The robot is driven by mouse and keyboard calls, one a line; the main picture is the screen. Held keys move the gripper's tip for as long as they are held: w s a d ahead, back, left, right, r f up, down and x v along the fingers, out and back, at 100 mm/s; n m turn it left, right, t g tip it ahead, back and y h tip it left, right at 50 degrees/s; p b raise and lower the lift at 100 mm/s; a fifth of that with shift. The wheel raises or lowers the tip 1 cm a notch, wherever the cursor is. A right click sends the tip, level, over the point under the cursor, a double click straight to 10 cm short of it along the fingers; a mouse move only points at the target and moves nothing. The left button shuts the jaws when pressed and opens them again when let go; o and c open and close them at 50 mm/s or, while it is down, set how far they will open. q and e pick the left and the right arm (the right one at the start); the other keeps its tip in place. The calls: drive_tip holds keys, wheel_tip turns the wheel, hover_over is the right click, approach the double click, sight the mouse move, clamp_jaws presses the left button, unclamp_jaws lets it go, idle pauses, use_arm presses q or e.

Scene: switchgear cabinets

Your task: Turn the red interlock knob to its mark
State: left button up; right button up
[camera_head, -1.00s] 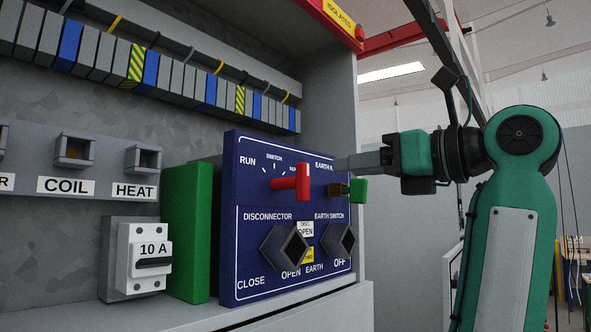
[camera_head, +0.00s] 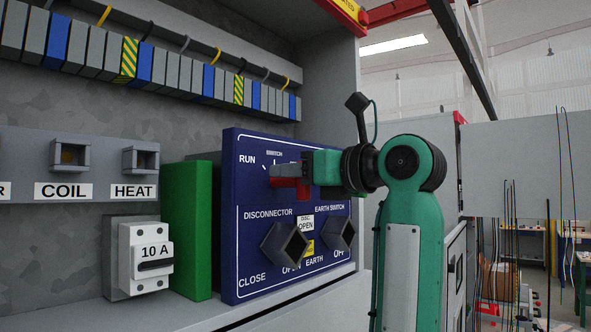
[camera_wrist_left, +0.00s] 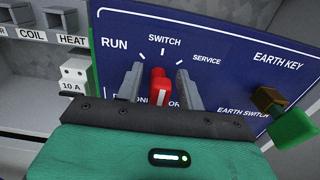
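The red interlock knob (camera_head: 288,183) is on the blue panel (camera_head: 245,215), partly hidden by my left gripper (camera_head: 280,173). In the left wrist view the knob (camera_wrist_left: 159,88) stands between the two grey fingers of my left gripper (camera_wrist_left: 161,86), with a narrow gap on each side. The fingers are open and straddle it. A white line on the knob points roughly up toward the tick marks under RUN, SWITCH and SERVICE. Which mark is the target cannot be told. My right gripper is not in view.
A green key block (camera_wrist_left: 293,128) sticks out at EARTH KEY, right of the knob. Two dark diamond-shaped sockets (camera_head: 285,244) lie below it. A green block (camera_head: 187,230) and a 10 A breaker (camera_head: 144,258) stand left of the panel.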

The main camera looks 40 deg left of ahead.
use_arm(q)
clamp_jaws()
drive_tip(key=shift+m, duration=0.3)
drive_tip(key=m, duration=0.2)
drive_tip(key=m+b, duration=0.1)
drive_tip(key=m, duration=0.1)
drive_tip(key=shift+w+f, duration=0.15)
drive_tip(key=shift+w, duration=0.2)
drive_tip(key=shift+w+f+m+b, duration=0.1)
drive_tip(key=shift+m+b, duration=0.25)
drive_tip(key=shift+m, duration=0.65)
drive_tip(key=shift+w+f+m+b, duration=0.1)
drive_tip(key=shift+m+b, duration=0.25)
drive_tip(key=shift+m, duration=0.95)
unclamp_jaws()
drive_tip(key=shift+r, duration=0.1)
